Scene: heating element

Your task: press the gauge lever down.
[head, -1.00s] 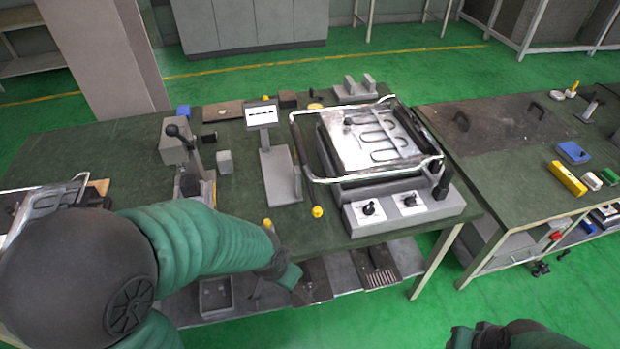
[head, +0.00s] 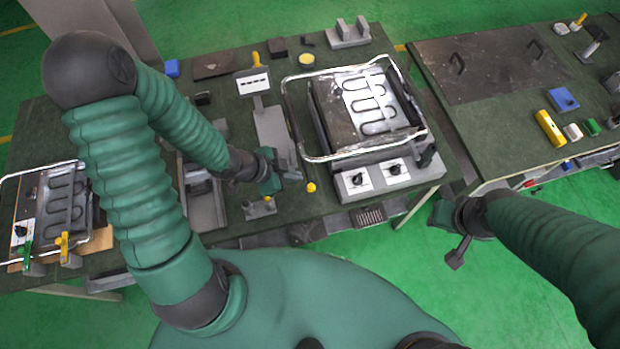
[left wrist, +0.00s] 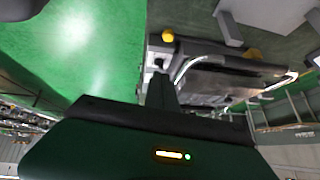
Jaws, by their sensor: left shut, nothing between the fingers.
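The gauge (head: 252,82) is a pale display panel on a grey stand with a long base (head: 272,130). A dark rod with a yellow ball end (head: 311,187) runs between this base and the heating press; I cannot tell for certain that it is the gauge lever. My left gripper (head: 272,178) is shut and empty, just left of the yellow ball and apparently apart from it. In the left wrist view the yellow ball (left wrist: 168,35) shows beyond the narrow fingers (left wrist: 161,92). My right gripper (head: 452,232) hangs over the floor, away from the lever; its jaw state is unclear.
The heating press (head: 372,108), with chrome handle bars and knobs (head: 394,168), stands right of the gauge. A smaller heater unit (head: 62,200) is at the far left. A second bench (head: 500,100) is at the right. My left arm hides some of the bench.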

